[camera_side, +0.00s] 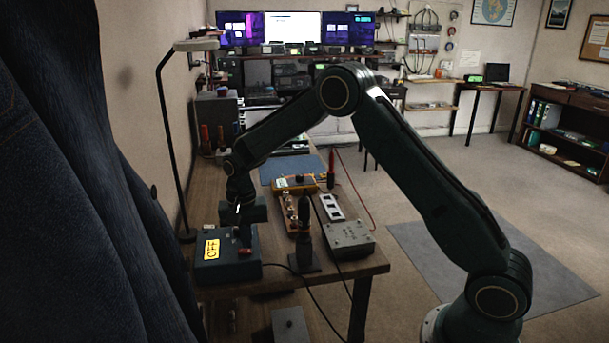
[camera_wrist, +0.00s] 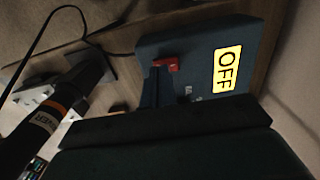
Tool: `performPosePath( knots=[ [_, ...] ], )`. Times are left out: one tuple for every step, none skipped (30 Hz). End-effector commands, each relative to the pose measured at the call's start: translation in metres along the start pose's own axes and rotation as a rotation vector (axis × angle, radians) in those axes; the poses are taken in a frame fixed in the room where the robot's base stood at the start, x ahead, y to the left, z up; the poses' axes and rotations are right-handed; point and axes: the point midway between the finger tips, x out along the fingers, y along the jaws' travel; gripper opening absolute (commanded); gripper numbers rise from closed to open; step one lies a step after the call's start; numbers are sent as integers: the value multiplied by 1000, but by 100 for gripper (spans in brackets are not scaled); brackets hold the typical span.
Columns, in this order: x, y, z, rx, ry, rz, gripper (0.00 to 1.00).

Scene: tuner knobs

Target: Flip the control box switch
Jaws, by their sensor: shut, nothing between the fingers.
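The control box (camera_side: 215,272) is a dark blue-grey box at the near left end of the bench. Its yellow label (camera_side: 211,249) is lit and reads OFF in the wrist view (camera_wrist: 227,69). The red switch (camera_side: 244,251) is on the box's top near its right edge in the side view, and it also shows in the wrist view (camera_wrist: 167,64). My gripper (camera_side: 245,238) points down over the box, its fingers shut with nothing between them. In the wrist view the fingertips (camera_wrist: 158,74) are right beside the red switch; I cannot tell whether they touch it.
A grey box (camera_side: 348,238) and a dark upright stand (camera_side: 304,240) are right of the control box. A yellow meter (camera_side: 295,184) lies farther back on the bench. A lamp pole (camera_side: 168,150) rises at the left. A cable runs off the bench's front.

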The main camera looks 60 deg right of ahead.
Motion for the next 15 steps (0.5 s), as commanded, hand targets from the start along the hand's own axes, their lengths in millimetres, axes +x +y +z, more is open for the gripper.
performPosePath(
  knots=[
    [-7, -1, 0, -1, 3, -4, 0],
    [-11, -1, 0, -1, 4, -5, 0],
    [-16, -2, -1, -2, 6, -7, 0],
    [-21, -2, -1, -2, 7, -8, 0],
    [-26, -2, -1, -2, 7, -9, 0],
    [-32, -2, -1, -3, 8, -10, 0],
    [-38, -2, -1, -3, 10, -11, 0],
    [-43, -3, -1, -3, 10, -11, 0],
    [-50, -3, -2, -3, 10, -12, 0],
    [-55, -3, -1, -3, 10, -12, 0],
    [-61, -2, -1, -4, 10, -12, 0],
    [-68, -3, -1, -4, 11, -13, 0],
    [-73, -2, -1, -4, 10, -12, 0],
    [-78, -3, -1, -4, 11, -13, 0],
    [-85, -2, -1, -4, 11, -13, 0]
  ],
)
